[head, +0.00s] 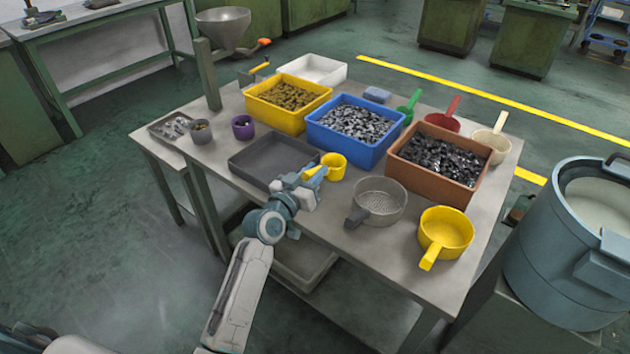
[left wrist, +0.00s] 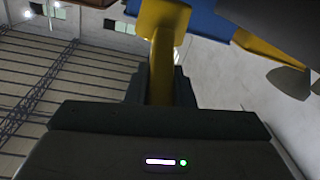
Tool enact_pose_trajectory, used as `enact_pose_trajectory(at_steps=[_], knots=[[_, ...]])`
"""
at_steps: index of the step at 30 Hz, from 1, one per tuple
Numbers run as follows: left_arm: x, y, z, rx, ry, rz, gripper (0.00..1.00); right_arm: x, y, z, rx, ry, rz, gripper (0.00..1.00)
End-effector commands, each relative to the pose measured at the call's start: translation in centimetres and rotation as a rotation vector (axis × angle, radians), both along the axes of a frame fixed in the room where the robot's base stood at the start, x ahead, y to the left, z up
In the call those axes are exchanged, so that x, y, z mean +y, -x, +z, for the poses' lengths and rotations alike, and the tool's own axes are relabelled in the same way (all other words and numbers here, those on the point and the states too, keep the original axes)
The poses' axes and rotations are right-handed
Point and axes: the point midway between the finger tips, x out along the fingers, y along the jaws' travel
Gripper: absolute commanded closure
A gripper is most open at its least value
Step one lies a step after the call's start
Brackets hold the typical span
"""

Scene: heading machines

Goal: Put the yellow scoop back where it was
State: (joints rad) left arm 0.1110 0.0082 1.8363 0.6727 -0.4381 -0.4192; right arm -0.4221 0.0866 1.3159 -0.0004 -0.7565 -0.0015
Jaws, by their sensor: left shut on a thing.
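My left gripper (head: 305,182) is shut on the handle of a small yellow scoop (head: 335,165). The scoop's cup is in front of the blue bin (head: 376,151), by the right edge of the dark grey tray (head: 245,162). I cannot tell whether it touches the table. In the left wrist view the yellow scoop handle (left wrist: 161,72) runs up from between the jaws to the cup at the top edge. A larger yellow scoop (head: 446,232) lies on the table at the front right. My right gripper is not in view.
A grey sieve (head: 379,200) stands right of the held scoop. A yellow bin (head: 271,118) and a brown bin (head: 402,177) flank the blue bin. Green (head: 408,105), red (head: 444,117) and cream (head: 494,140) scoops are behind. A large blue-grey drum (head: 560,260) stands at right.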

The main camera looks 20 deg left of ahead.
Motion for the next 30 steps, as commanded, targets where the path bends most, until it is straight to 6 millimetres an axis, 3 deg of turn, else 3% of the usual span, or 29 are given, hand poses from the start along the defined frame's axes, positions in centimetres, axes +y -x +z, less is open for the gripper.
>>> enact_pose_trajectory(at_steps=[3, 7, 10, 26, 27, 30], knots=[[-0.1, -0.6, -0.3, 0.001, 0.002, 0.0, 1.0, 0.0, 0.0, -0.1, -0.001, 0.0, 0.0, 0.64], [-0.1, -0.6, -2.3, 0.004, 0.002, 0.0, 1.0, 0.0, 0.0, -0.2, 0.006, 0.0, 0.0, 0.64], [-0.1, -0.6, -3.4, 0.001, 0.001, 0.001, 1.0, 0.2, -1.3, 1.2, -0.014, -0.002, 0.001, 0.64], [-0.1, -0.6, -3.8, -0.001, 0.001, 0.0, 1.0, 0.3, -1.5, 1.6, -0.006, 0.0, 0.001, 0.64], [-0.1, -0.5, -3.8, 0.0, 0.001, 0.001, 0.77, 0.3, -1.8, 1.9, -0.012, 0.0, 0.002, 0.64], [-0.1, -0.5, -3.8, 0.0, 0.001, 0.001, 0.57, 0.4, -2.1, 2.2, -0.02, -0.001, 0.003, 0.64]])
